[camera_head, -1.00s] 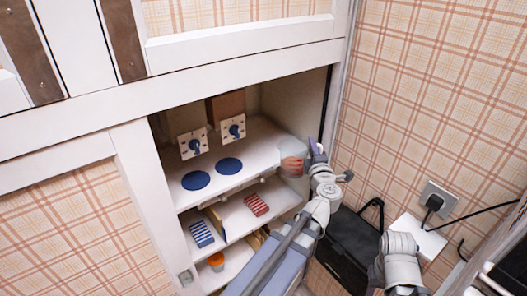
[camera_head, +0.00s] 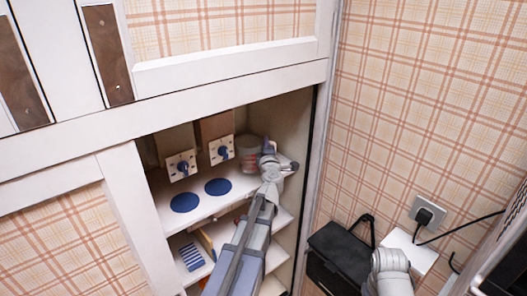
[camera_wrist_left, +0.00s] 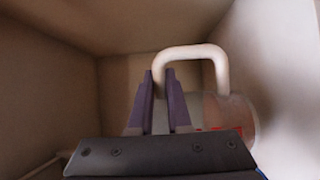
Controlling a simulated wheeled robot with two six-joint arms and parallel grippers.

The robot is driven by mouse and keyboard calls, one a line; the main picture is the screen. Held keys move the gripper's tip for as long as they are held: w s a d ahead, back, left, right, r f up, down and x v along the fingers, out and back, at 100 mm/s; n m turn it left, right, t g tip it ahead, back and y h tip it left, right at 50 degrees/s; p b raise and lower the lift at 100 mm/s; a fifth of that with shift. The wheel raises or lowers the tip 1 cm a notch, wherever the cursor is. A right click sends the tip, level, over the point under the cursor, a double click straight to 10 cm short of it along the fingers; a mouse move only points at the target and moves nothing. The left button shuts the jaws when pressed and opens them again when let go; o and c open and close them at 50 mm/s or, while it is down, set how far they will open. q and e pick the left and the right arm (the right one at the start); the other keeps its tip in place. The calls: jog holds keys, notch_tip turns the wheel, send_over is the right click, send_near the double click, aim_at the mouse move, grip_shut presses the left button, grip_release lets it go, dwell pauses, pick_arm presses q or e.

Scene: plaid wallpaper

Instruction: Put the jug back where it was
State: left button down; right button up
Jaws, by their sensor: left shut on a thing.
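The jug (camera_head: 247,148) is a clear vessel with red marks. It is at the right of the cabinet's upper shelf (camera_head: 207,207), toward the back. In the left wrist view, the jug (camera_wrist_left: 242,118) is just past my fingers, with its pale looped handle (camera_wrist_left: 215,62) running between them. My left gripper (camera_head: 267,152) reaches into the cabinet and is shut on the jug's handle; it also shows in the left wrist view (camera_wrist_left: 160,88). The fingers hide part of the jug, and whether its base touches the shelf cannot be told. My right gripper is out of view.
Two blue discs (camera_head: 185,202) (camera_head: 218,186) lie on the shelf, left of the jug. The cabinet's right wall is close to the jug. A black box (camera_head: 340,255) stands outside, right.

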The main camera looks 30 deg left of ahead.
pick_arm(q)
jog(key=shift+a, duration=0.1)
jog(key=f+b, duration=0.1)
jog(key=a+f+b, duration=0.1)
jog(key=f+b, duration=0.1)
jog(key=shift+w+f, duration=0.2)
jog(key=shift+f, duration=0.1)
jog(key=shift+b, duration=0.35)
jog(key=shift+f, duration=0.2)
jog(key=c, duration=0.9)
grip_release()
jog(key=shift+r, duration=0.1)
jog(key=shift+o, duration=0.2)
